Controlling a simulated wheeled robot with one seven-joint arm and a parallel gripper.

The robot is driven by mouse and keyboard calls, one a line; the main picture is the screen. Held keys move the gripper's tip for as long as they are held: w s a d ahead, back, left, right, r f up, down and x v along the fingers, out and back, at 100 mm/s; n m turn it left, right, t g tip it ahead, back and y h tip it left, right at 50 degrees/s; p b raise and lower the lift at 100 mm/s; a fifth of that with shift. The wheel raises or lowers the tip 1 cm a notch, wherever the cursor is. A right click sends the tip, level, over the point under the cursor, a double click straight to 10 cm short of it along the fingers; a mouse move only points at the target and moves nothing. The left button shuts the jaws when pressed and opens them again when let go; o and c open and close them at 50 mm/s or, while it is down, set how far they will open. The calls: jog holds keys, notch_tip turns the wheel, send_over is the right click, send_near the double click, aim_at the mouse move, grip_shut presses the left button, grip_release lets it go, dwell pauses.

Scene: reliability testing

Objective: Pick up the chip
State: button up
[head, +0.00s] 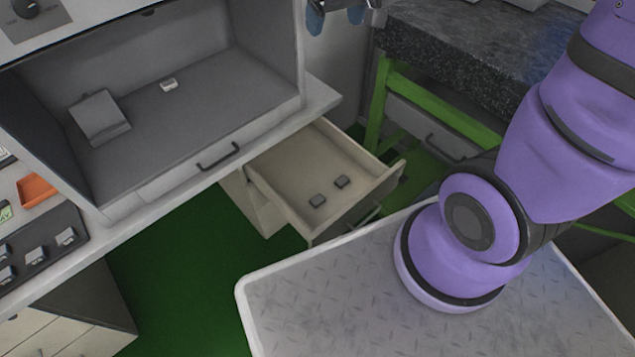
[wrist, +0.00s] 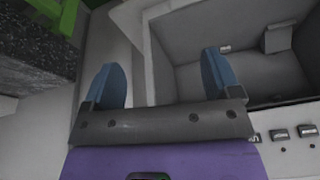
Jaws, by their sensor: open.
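A small whitish chip (head: 168,85) lies on the floor of the open grey chamber in the head view; it also shows in the wrist view (wrist: 225,48). Two small dark grey chips, one at the front (head: 317,200) and one behind it (head: 342,181), lie in the open drawer. My gripper (head: 336,15) is at the top edge of the head view, beyond the chamber's right wall. In the wrist view its two blue fingers (wrist: 161,82) are wide apart with nothing between them. It is apart from all the chips.
A grey block with a sloped plate (head: 99,117) stands inside the chamber (head: 215,110). The beige drawer (head: 290,160) sticks out below the counter. Several chips sit on a dark panel (head: 60,225) at left, near an orange tray (head: 37,190). A dark speckled worktop (head: 460,45) stands at right.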

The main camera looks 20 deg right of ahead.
jog(key=w+a+f+g, duration=0.15)
jog(key=w+f, duration=0.45)
jog(key=f, duration=0.7)
jog(key=n+g+h, duration=0.1)
jog(key=n+g, duration=0.1)
send_over(318, 200)
notch_tip(318, 200, down, 38)
jog(key=f, duration=0.5)
jog(key=shift+w+a+f, duration=0.1)
jog(key=shift+w+a, duration=0.1)
jog(key=shift+a, duration=0.2)
jog(key=shift+s+d+f, duration=0.1)
jog(key=shift+d+f, duration=0.1)
jog(key=shift+f, duration=1.15)
jog(key=shift+s+d+f, duration=0.1)
jog(key=shift+d+f, duration=0.05)
jog(key=shift+f, duration=1.2)
jog(key=shift+c, duration=0.5)
jog(key=c, duration=1)
